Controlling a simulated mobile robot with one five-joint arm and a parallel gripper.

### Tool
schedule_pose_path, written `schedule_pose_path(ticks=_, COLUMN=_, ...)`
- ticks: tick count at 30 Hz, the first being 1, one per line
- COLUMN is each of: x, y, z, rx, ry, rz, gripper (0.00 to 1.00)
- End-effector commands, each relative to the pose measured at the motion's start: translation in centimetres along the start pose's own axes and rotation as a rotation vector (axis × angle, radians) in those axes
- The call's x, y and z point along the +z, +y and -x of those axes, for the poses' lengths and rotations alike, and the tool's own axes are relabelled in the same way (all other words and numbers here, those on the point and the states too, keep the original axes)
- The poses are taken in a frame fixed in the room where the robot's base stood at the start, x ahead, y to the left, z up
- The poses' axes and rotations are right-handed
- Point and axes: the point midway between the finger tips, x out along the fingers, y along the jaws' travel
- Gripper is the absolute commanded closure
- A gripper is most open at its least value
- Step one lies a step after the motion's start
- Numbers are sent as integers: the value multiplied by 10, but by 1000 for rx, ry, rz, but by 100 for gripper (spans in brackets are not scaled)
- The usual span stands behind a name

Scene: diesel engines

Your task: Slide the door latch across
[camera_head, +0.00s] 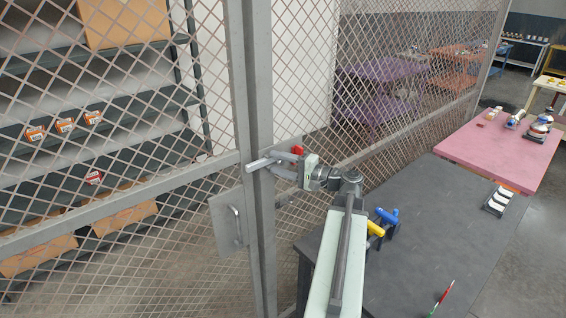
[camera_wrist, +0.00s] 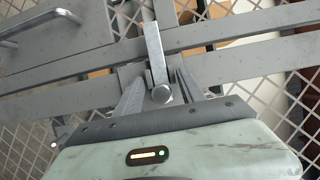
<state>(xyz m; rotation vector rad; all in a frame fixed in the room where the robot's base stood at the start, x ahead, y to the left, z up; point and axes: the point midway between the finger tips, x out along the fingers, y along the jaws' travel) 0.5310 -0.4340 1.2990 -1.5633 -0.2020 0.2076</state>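The mesh door has a grey frame (camera_head: 130,200) and stands at the left in the head view. The latch (camera_wrist: 155,52) is a short grey bar with a round bolt head at its near end, lying across the frame posts in the wrist view. A light grey bar (camera_head: 258,163) at the post, apparently the latch, shows in the head view. My gripper (camera_wrist: 160,78) is at the latch, its two fingers apart on either side of the bolt head. In the head view my gripper (camera_head: 285,160) is level with the door's crossbar. Finger contact is unclear.
A door plate with a pull handle (camera_head: 236,224) is below the latch. Shelves with boxes (camera_head: 125,22) stand behind the mesh. A dark table (camera_head: 430,235) is at the right, with blue and yellow tools and a pink table (camera_head: 495,158) beyond.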

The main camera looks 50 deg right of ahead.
Motion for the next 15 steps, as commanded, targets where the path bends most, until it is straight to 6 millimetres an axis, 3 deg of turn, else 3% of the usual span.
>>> schedule_pose_path(ticks=9, x=-4, y=-1, z=7, rx=-2, ry=11, rz=-1, gripper=54)
schedule_pose_path(ticks=15, x=-5, y=0, z=44, rx=-2, ry=14, rz=-1, gripper=54)
